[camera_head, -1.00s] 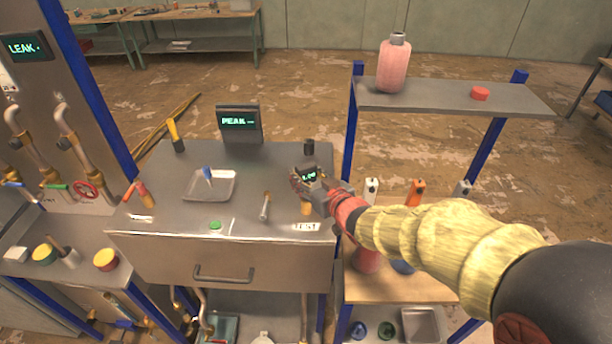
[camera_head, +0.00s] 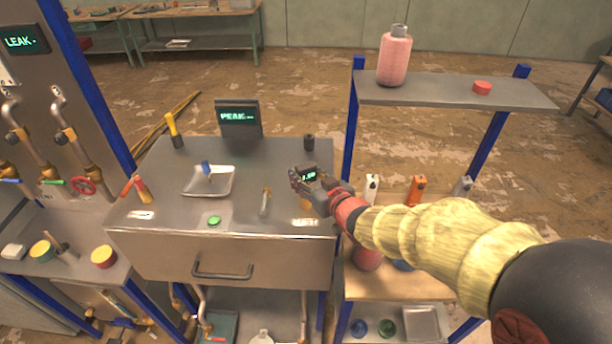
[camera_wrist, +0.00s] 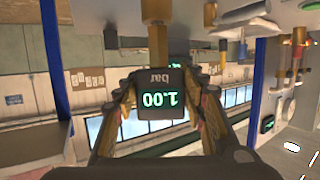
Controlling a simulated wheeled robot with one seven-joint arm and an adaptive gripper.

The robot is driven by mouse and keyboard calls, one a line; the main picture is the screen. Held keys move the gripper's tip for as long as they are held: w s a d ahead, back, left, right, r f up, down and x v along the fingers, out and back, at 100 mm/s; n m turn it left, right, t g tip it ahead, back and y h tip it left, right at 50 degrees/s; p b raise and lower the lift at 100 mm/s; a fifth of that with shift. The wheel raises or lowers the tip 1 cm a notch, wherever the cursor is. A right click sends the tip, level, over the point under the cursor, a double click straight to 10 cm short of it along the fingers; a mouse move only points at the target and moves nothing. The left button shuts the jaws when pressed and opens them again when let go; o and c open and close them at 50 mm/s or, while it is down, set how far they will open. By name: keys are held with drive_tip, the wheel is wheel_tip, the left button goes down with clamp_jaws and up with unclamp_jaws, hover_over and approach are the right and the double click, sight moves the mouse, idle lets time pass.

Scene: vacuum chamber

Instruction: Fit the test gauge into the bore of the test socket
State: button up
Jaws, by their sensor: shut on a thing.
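My gripper (camera_head: 318,190) is shut on the test gauge (camera_head: 308,174), a small dark block with a green lit display. In the wrist view the gauge (camera_wrist: 162,98) is held between both fingers and reads 1.00 bar upside down. A brass stem (camera_wrist: 158,45) runs from it toward the top of that picture. The gauge is over the right front of the steel bench. Just below it is a brass piece (camera_head: 305,204), apparently the test socket, behind the TEST label (camera_head: 305,222). The gripper partly hides this spot. I cannot tell whether the stem is in the bore.
The steel bench (camera_head: 165,210) carries a shallow tray (camera_head: 225,188) with a blue-topped item, a PEAK display (camera_head: 238,117), a green button (camera_head: 214,220) and a brass-ended handle (camera_head: 265,202). A black knob (camera_head: 309,142) stands behind the gauge. A shelf (camera_head: 450,92) is at right.

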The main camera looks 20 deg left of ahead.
drive_tip(key=shift+f, duration=0.25)
drive_tip(key=o, duration=1.2)
drive_tip(key=shift+r, duration=0.1)
drive_tip(key=shift+o, duration=0.6)
drive_tip(key=v, duration=1.2)
